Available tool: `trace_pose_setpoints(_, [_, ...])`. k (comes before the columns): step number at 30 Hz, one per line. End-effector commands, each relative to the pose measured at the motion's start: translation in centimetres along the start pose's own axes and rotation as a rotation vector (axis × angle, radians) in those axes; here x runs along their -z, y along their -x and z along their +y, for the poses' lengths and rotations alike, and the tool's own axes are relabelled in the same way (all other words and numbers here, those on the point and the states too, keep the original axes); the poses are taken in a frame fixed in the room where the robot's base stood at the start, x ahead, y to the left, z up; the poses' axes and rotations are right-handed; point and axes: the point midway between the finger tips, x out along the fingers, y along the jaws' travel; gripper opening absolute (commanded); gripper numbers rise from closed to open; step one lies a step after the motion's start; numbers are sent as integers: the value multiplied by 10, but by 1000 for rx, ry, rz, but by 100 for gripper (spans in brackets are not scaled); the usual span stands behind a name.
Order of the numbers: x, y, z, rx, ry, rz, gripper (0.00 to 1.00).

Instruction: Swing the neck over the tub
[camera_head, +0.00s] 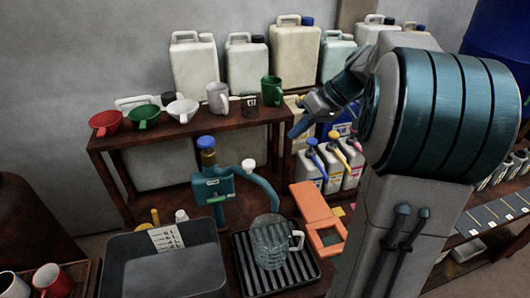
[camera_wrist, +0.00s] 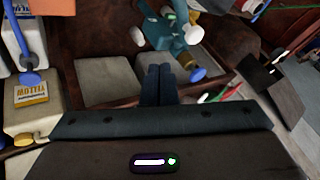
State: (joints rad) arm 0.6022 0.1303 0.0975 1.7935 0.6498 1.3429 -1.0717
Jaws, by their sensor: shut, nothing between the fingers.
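The teal neck (camera_head: 265,187) reaches right from the teal pump body (camera_head: 212,188), which has a blue knob on top, and bends down over a clear jug (camera_head: 270,245). A white cap sits on the neck. The grey tub (camera_head: 165,268) stands to the left of the jug, with a label at its back rim; the neck is not above it. My gripper (camera_head: 294,133) is shut and empty, up and right of the neck, near the shelf's right end. In the wrist view its fingers (camera_wrist: 158,75) are together, with the teal fitting (camera_wrist: 172,32) beyond them, apart from them.
A ribbed black tray (camera_head: 250,283) holds the jug. An orange item (camera_head: 317,215) lies to its right. The brown shelf (camera_head: 200,130) behind carries funnels, mugs and canisters. Bottles with coloured pumps (camera_head: 335,165) stand below my arm. A red mug (camera_head: 52,281) is at front left.

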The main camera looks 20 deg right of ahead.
Motion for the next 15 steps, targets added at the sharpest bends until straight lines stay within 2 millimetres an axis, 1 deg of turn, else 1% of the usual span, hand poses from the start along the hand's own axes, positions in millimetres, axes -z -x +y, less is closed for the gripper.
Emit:
trace_pose_setpoints(6, [0, -46, -2, 5, -3, -4, 0])
trace_pose_setpoints(10, [0, -74, -2, 4, -1, -4, 0])
trace_pose_setpoints(11, [0, -79, -2, 5, -2, -5, 0])
trace_pose_setpoints(12, [2, -81, -9, 2, 1, -2, 0])
trace_pose_setpoints(15, [0, -87, -22, 0, 1, -2, 0])
